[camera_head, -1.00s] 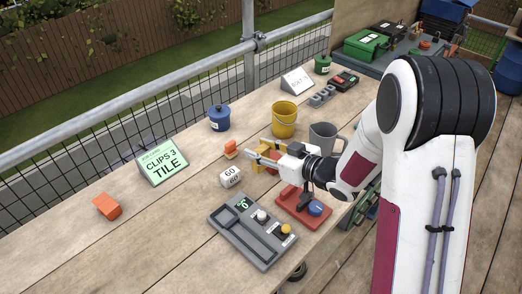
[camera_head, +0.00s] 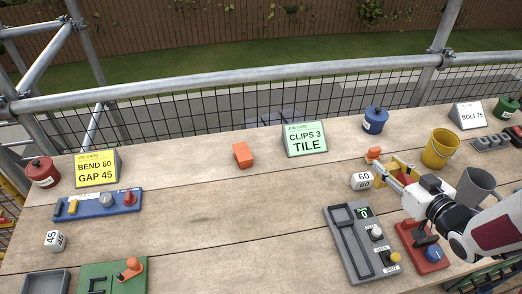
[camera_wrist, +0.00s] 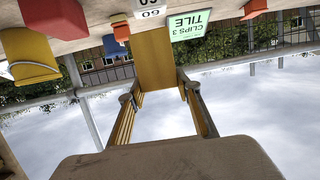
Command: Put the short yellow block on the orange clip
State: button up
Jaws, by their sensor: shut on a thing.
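My gripper (camera_head: 396,177) is shut on the short yellow block (camera_wrist: 155,66), which shows upright between the fingers in the upside-down wrist view. In the head view the yellow block (camera_head: 402,165) is partly hidden by the fingers. A small stepped orange piece (camera_head: 373,153), which looks like the orange clip, lies on the bench just behind the fingertips. It appears apart from the held block in the wrist view (camera_wrist: 117,24).
A white 60 block (camera_head: 362,181) sits left of my gripper. The yellow bucket (camera_head: 440,150), grey mug (camera_head: 478,188) and red device (camera_head: 423,248) are close on the right. A grey panel (camera_head: 345,240) lies in front. The middle bench (camera_head: 250,215) is clear.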

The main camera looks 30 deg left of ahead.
jog(key=s+a+r+n+g, duration=0.1)
jog(key=s+a, duration=0.1)
jog(key=a, duration=1.2)
jog(key=s+a+r+n+g+y, duration=0.1)
jog(key=s+a+r, duration=0.1)
jog(key=a, duration=1.2)
jog(key=s+a+r+n+g+y, duration=0.1)
jog(key=s+a, duration=0.1)
jog(key=a, duration=1.2)
jog(key=shift+s+a+r+n+g, duration=0.15)
jog(key=shift+s+r+n+g, duration=0.15)
jog(key=shift+s+r+g, duration=0.1)
jog(key=shift+f, duration=0.15)
jog(key=shift+f, duration=3)
jog(key=shift+f, duration=0.1)
